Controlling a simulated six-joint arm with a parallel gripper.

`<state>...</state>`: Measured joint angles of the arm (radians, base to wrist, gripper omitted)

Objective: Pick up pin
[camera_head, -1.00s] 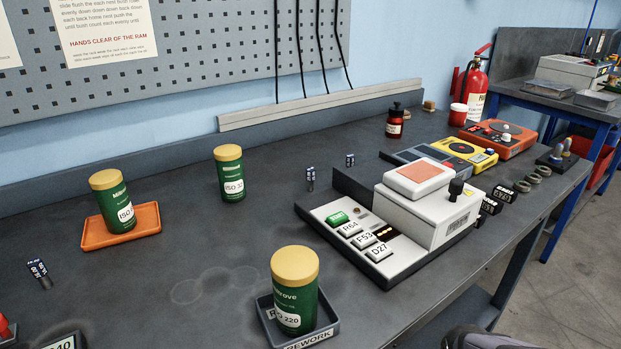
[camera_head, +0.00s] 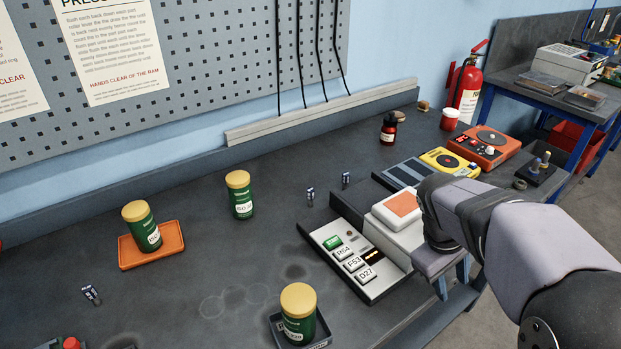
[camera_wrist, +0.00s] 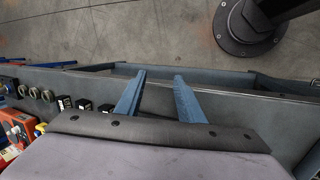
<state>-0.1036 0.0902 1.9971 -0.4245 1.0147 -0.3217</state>
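No single object is clearly identifiable as the pin. A black block with two peg-like pieces (camera_head: 541,166) sits at the far right end. My gripper (camera_head: 452,279) hangs at the bench's front edge, right of the machine, far from the tagged pieces. In the wrist view its two blue fingers (camera_wrist: 160,77) are apart with nothing between them, over the bench edge and floor.
The grey machine (camera_head: 358,277) with labelled keys stands mid-bench. Green jars stand on an orange tray (camera_head: 174,238), on the bare bench (camera_head: 240,197) and in a dark tray (camera_head: 323,337). A yellow device (camera_head: 447,163) and an orange device (camera_head: 490,150) stand right.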

